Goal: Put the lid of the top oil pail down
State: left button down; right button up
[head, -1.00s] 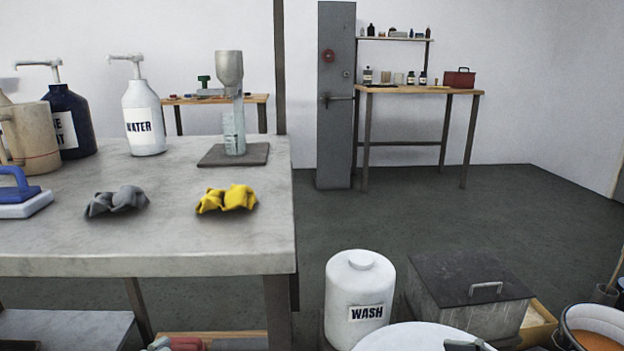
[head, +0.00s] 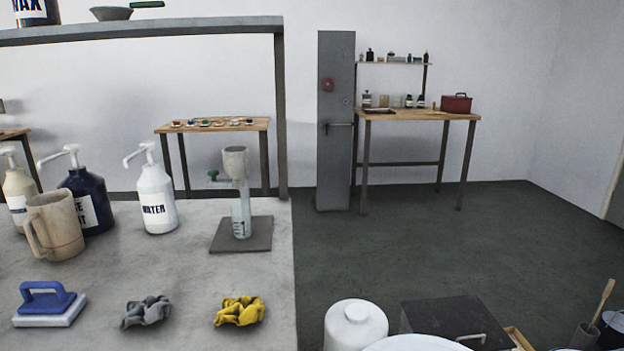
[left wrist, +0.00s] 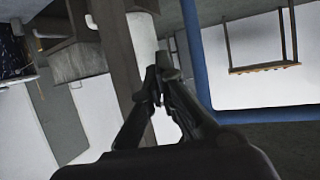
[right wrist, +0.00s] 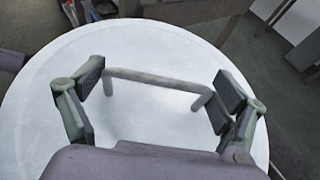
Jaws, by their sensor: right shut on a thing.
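The lid (right wrist: 160,115) is a large white disc with a bar handle (right wrist: 155,77). In the right wrist view my right gripper (right wrist: 155,95) has a finger at each end of this handle and is shut on it. The lid's far edge (head: 415,344) shows at the bottom of the head view; my right gripper is out of that view. The pail under the lid is hidden, so I cannot tell whether the lid touches it. My left gripper (left wrist: 156,82) shows only in the left wrist view, with its fingertips together and nothing visible between them.
A white drum (head: 356,328) and a grey lidded box (head: 450,318) stand close to the lid. The grey bench (head: 190,290) on the left holds pump bottles, a jug, a blue-handled block and cloths. The floor (head: 430,240) beyond is clear.

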notch_tip(320, 180, up, 7)
jog(key=p, duration=0.6)
jog(key=shift+f, duration=0.1)
notch_tip(320, 180, up, 3)
jog(key=p, duration=0.3)
jog(key=shift+f, duration=0.15)
pick_arm(q)
jog(key=s+a+f+g+y+p, duration=0.1)
jog(key=s+a+f+g, duration=0.2)
jog(key=s, duration=0.8)
jog(key=s+a+f+g+y+p, duration=0.1)
jog(key=s+a+f+g, duration=0.2)
jog(key=s, duration=0.8)
jog(key=s+a+f+g+y+p, duration=0.1)
jog(key=s+a+f+g, duration=0.2)
jog(key=s+g, duration=0.3)
jog(key=s, duration=0.5)
jog(key=shift+a+f+n, duration=0.3)
jog(key=shift+f, duration=0.1)
pick_arm(e)
notch_tip(320, 180, up, 3)
jog(key=shift+f, duration=0.2)
jog(key=shift+s, duration=0.1)
